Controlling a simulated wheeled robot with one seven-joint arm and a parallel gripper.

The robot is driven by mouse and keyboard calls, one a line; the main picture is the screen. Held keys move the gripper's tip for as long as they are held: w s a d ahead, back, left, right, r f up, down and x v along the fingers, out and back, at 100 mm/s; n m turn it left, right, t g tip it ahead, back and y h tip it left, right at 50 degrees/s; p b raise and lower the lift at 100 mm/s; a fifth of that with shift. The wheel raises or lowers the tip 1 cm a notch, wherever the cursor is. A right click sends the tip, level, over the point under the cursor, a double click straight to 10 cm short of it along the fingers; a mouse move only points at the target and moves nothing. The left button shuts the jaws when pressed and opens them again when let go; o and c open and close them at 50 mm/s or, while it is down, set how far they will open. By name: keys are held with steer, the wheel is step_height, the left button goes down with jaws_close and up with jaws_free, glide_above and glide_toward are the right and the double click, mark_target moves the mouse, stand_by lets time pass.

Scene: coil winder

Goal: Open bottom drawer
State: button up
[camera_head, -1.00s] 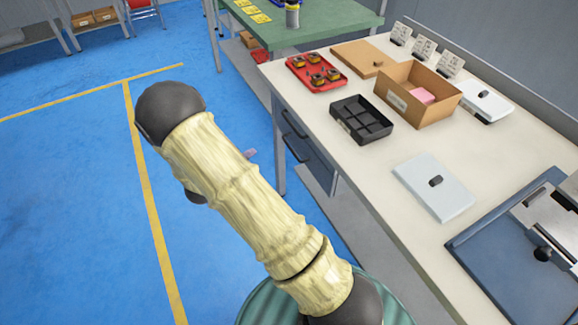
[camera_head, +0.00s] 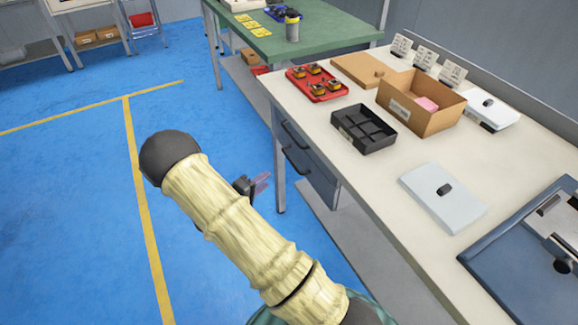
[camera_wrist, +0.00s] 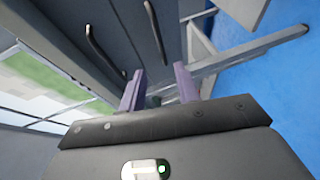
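A grey drawer unit (camera_head: 318,178) hangs under the white-topped workbench, with two stacked drawers, each with a dark bar handle. The lower handle (camera_head: 295,161) sits below the upper handle (camera_head: 295,134); both drawers look closed. In the wrist view the drawer fronts are turned sideways, with the lower handle (camera_wrist: 155,30) on the right and the upper handle (camera_wrist: 100,48) on the left. My gripper (camera_wrist: 160,88) is open and empty, its two purple fingers apart and pointing toward the fronts. In the head view my gripper (camera_head: 260,184), partly hidden by my arm, appears left of the unit.
The workbench (camera_head: 380,185) has a leg left of the drawers and a low shelf (camera_head: 335,225) beneath. On top are a red tray (camera_head: 318,88), black tray (camera_head: 364,130) and cardboard box (camera_head: 415,105). A green table (camera_head: 300,38) stands behind. The blue floor at left is clear.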

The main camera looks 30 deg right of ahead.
steer(key=b+x, duration=0.2)
steer(key=x, duration=1.1)
steer(key=shift+b, duration=0.3)
steer(key=shift+w+d+f, duration=0.1)
steer(key=shift+d, duration=0.05)
jaws_close()
